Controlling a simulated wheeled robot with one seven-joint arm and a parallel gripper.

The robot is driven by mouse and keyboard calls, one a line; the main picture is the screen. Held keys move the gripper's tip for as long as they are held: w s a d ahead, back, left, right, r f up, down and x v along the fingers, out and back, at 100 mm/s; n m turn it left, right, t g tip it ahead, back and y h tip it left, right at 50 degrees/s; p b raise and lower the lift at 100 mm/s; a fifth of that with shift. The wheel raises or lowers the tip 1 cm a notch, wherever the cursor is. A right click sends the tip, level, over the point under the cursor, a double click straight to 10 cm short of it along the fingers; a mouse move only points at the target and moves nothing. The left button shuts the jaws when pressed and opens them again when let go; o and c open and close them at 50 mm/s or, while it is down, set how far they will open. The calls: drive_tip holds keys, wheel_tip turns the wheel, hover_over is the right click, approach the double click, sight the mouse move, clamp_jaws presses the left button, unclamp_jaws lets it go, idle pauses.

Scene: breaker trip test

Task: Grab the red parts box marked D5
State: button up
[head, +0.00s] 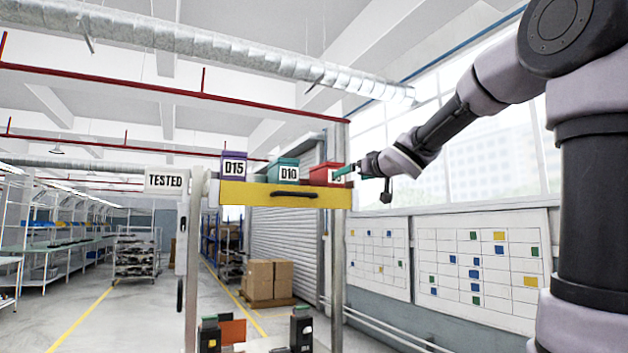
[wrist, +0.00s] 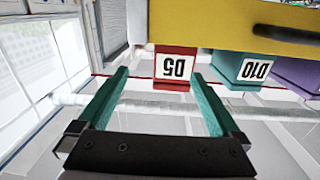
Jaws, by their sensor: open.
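The red parts box (head: 318,174) stands at the right end of a raised yellow drawer or shelf (head: 235,195). In the head view its label is partly covered by my gripper (head: 344,171). In the wrist view, which is upside down, the red box (wrist: 175,52) shows its white label reading D5. There my gripper (wrist: 160,73) has its two teal fingers spread wide, empty, with the box's face ahead between the fingertip directions. Whether the fingers reach alongside the box cannot be told.
A teal box marked D10 (head: 284,171) stands close left of the red one, and a purple box marked D15 (head: 233,166) is further left. The yellow front has a dark handle (head: 294,194). A metal post (head: 337,270) stands below its right end.

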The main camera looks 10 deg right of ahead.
sight(336, 188)
drive_tip(key=shift+n+y, duration=0.6)
drive_tip(key=w+a, duration=0.2)
drive_tip(key=w, duration=0.1)
drive_tip(key=w+a, duration=0.2)
drive_tip(key=shift+w+r, duration=0.15)
drive_tip(key=shift+r, duration=0.2)
drive_tip(key=shift+x, duration=3.1)
drive_tip(key=shift+d, duration=0.15)
drive_tip(key=c, duration=1.5)
